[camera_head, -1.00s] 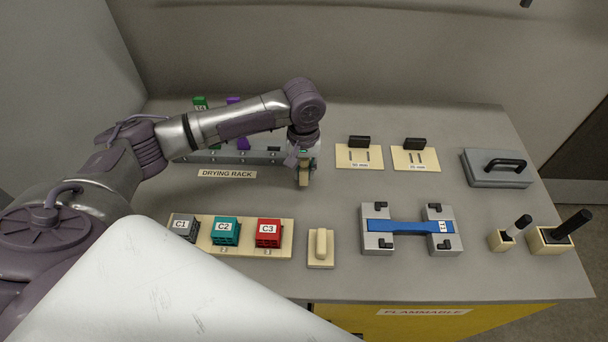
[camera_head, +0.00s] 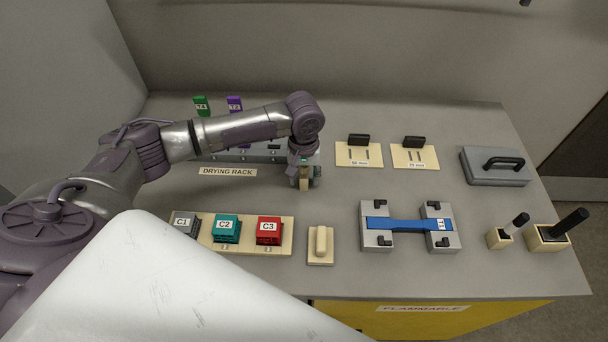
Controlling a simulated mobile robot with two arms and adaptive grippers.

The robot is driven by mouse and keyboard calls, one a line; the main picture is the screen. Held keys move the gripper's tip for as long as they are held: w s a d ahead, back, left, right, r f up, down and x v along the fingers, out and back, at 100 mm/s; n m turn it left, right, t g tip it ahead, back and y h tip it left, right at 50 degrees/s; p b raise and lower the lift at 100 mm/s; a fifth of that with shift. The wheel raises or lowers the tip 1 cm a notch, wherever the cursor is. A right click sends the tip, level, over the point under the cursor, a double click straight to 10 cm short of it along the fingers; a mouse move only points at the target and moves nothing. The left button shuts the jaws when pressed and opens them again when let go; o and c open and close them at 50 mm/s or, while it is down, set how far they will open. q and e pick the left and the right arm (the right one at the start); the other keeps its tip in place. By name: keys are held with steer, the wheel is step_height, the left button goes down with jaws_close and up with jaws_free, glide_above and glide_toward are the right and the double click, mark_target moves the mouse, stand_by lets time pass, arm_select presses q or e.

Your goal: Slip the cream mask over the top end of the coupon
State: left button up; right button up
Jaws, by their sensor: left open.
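My left gripper (camera_head: 304,184) points down above the bench, right of the drying rack. It is open. A small cream piece shows between its fingers; I cannot tell whether it is a finger pad or a separate part. A cream upright block (camera_head: 320,241) stands on a small cream base at the front; I cannot tell whether it is the mask. A blue coupon (camera_head: 395,225) lies flat across a grey clamping fixture (camera_head: 375,241). A green coupon (camera_head: 201,106) and a purple coupon (camera_head: 235,103) stand upright at the rack, partly hidden by my left arm. My right gripper is not in view.
The drying rack (camera_head: 268,150) is at the back left. A cream tray (camera_head: 286,238) holds blocks C1, C2 and C3. Two slotted cream plates (camera_head: 351,158) (camera_head: 421,162), a grey handled block (camera_head: 495,168) and two brush holders (camera_head: 500,240) (camera_head: 545,240) are on the right.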

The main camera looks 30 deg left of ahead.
arm_select(q)
step_height(320, 180, up, 12)
steer(key=shift+r+b, duration=0.15)
steer(key=shift+b, duration=0.95)
